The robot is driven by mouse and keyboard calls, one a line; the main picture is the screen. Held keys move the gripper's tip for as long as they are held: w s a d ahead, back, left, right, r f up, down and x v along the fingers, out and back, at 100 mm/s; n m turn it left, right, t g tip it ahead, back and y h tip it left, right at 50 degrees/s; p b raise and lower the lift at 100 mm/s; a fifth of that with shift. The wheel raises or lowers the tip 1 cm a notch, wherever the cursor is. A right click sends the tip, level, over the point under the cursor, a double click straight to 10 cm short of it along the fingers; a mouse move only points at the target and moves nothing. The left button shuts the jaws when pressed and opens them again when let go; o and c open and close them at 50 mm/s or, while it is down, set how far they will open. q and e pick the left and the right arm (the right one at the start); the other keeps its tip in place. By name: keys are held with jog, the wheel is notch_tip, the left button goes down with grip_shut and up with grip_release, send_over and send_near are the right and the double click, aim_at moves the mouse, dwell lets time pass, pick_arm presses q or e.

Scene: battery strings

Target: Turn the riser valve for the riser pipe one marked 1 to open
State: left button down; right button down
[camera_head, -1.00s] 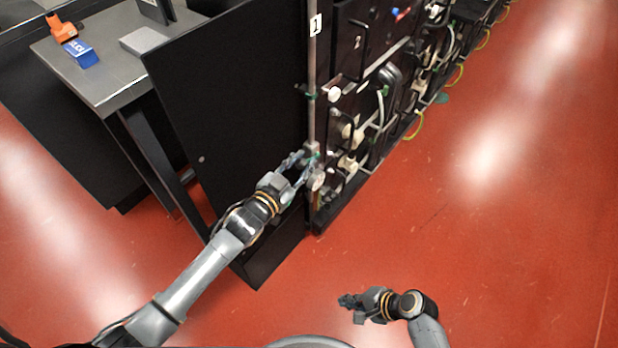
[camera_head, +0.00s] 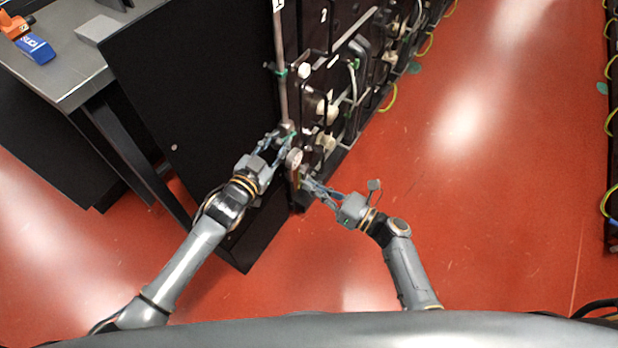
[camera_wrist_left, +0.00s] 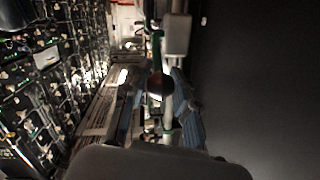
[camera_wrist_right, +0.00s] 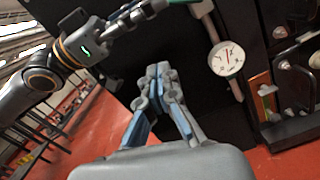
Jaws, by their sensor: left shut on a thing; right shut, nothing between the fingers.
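My left gripper (camera_head: 284,138) is shut on the riser valve low on this pipe; the fingers hide most of the valve. In the left wrist view the fingers (camera_wrist_left: 157,95) close around a small round part. A round white gauge (camera_head: 294,159) sits just below and also shows in the right wrist view (camera_wrist_right: 226,58). My right gripper (camera_head: 306,184) is shut and empty, below the gauge; its closed fingers show in the right wrist view (camera_wrist_right: 163,85).
Battery racks (camera_head: 345,75) with cables recede behind the pipe. A grey table (camera_head: 62,80) with a blue box (camera_head: 35,48) and an orange tool (camera_head: 14,26) stands at left. Red floor (camera_head: 470,190) is clear at right. Another rack edge is at far right.

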jog(key=w+a+r, duration=0.4)
jog(key=w+a, duration=0.2)
jog(key=shift+a, duration=0.2)
jog(key=shift+w+r, duration=0.1)
